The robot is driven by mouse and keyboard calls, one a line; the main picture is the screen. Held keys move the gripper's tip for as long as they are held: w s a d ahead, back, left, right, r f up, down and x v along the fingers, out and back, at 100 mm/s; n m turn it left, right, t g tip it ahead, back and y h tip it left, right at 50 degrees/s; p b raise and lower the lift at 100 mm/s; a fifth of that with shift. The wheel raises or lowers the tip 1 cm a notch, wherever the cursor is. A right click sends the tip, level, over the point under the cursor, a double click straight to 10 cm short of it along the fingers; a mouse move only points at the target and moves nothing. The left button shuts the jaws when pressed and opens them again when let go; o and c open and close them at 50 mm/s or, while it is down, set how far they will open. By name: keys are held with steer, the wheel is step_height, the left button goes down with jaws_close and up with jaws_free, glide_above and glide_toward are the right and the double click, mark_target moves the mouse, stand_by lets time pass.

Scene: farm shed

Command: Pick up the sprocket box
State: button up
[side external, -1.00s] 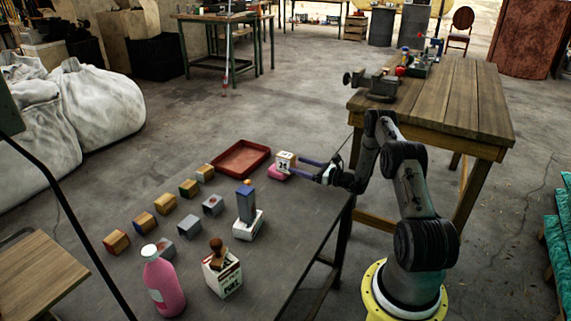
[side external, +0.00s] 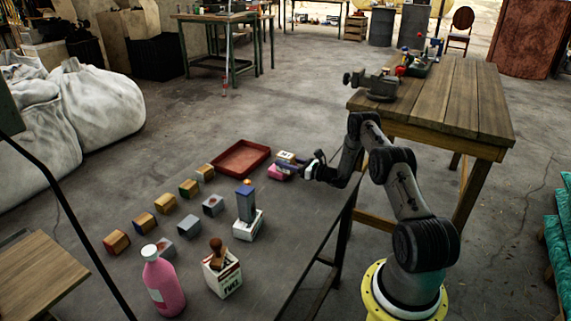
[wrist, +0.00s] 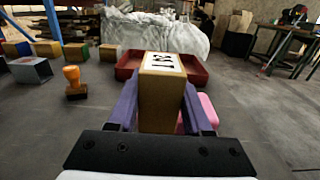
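A brown box (wrist: 161,98) with a white label and dark marks on top stands between the two purple fingers of my gripper (wrist: 161,110) in the wrist view. The fingers lie close along both its sides; I cannot tell whether they press on it. I cannot read the label, so I cannot confirm it is the sprocket box. In the side view the box (side external: 286,155) is partly hidden by my gripper (side external: 290,163). A pink thing (side external: 279,173) is right below it in the picture; it also shows beside the right finger in the wrist view (wrist: 207,109).
A red tray (side external: 241,174) lies just beyond the box. An orange-topped stamp (wrist: 75,83) stands to the left in the wrist view. Several small boxes (side external: 164,202), a pink bottle (side external: 163,285) and a white carton with a brown-handled stamp (side external: 224,277) share the dark table.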

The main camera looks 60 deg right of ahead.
jaws_close()
steer(key=shift+r, duration=0.1)
